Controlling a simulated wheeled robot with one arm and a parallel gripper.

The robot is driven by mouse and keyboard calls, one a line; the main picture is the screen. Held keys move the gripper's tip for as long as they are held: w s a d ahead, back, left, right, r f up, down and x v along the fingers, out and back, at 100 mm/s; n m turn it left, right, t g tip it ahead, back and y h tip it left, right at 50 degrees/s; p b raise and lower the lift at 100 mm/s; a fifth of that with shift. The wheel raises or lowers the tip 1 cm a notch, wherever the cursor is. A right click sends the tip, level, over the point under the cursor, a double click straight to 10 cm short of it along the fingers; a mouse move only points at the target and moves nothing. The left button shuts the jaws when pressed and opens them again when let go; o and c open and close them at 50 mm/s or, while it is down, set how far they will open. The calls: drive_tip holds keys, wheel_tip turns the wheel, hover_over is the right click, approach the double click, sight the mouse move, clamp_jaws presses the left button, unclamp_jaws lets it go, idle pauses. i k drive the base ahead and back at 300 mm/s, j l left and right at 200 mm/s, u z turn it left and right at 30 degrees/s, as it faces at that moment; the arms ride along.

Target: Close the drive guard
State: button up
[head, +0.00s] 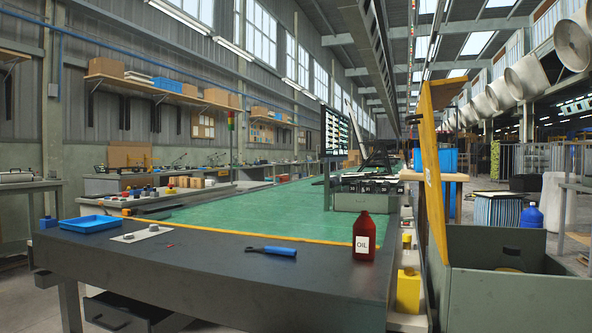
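The drive guard looks to be the yellow panel (431,165) at the right. It stands open, nearly upright, along the left side of an open-topped grey-green housing (515,303). It is seen almost edge-on, with a bent flange at its top and a small pale label on its face. The inside of the housing is dark and partly visible; a yellowish part shows low inside it. My gripper is not in view.
A dark workbench (200,262) fills the front left, bearing a blue tray (91,224), a metal plate, a blue-handled tool (272,251) and a red oil bottle (364,236). A yellow container (408,291) stands between bench and housing. A green conveyor belt (265,208) runs behind.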

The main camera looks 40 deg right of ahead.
sight(435, 95)
drive_tip(key=z, duration=1.95)
